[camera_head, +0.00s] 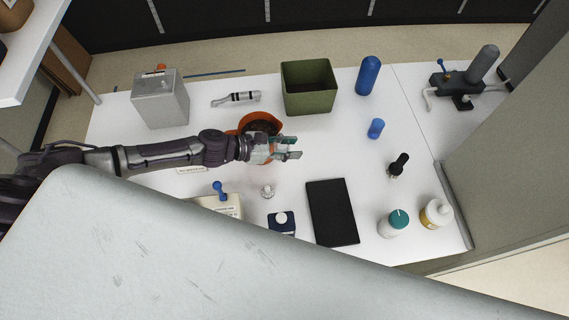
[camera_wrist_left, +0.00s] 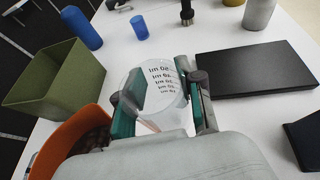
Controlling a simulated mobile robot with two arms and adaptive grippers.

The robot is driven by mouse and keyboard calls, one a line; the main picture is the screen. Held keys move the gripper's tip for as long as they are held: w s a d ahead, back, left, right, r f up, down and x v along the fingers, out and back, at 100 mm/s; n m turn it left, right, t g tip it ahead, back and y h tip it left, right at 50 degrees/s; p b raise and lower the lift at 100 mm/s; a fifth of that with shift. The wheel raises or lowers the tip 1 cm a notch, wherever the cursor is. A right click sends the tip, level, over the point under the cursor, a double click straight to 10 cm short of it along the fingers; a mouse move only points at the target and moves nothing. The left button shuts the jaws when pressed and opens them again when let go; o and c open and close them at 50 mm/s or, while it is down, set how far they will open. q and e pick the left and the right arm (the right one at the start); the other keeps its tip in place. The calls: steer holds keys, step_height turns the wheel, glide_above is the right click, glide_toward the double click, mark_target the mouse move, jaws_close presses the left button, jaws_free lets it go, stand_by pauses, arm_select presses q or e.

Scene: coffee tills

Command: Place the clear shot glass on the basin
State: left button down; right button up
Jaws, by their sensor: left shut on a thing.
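My left gripper (camera_head: 289,149) is shut on the clear shot glass (camera_wrist_left: 160,82). In the left wrist view the glass stands between the two fingers (camera_wrist_left: 161,104), with dark printed measuring marks on its side. The glass is hard to make out in the head view. An orange round basin-like bowl (camera_head: 245,122) with dark contents lies just behind the gripper, partly hidden by my arm; it also shows in the left wrist view (camera_wrist_left: 68,137). A green square open bin (camera_head: 308,97) stands behind the gripper. My right gripper is not in view.
A black flat slab (camera_head: 332,211) lies right of the gripper. A blue cup (camera_head: 376,128), a blue cylinder (camera_head: 368,76), a black-handled tool (camera_head: 399,164) and two bottles (camera_head: 393,223) stand to the right. A metal box (camera_head: 160,99) stands back left. White table is clear between bin and slab.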

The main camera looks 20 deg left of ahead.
arm_select(q)
glide_above(290, 172)
step_height(290, 172, down, 6)
steer(key=shift+f, duration=0.7)
steer(key=shift+f+b, duration=0.4)
steer(key=shift+f, duration=1.45)
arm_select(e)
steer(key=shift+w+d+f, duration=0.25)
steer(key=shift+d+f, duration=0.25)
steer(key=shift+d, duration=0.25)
arm_select(q)
steer(key=shift+f, duration=0.15)
steer(key=c, duration=1.2)
jaws_free()
steer(key=shift+o, duration=0.9)
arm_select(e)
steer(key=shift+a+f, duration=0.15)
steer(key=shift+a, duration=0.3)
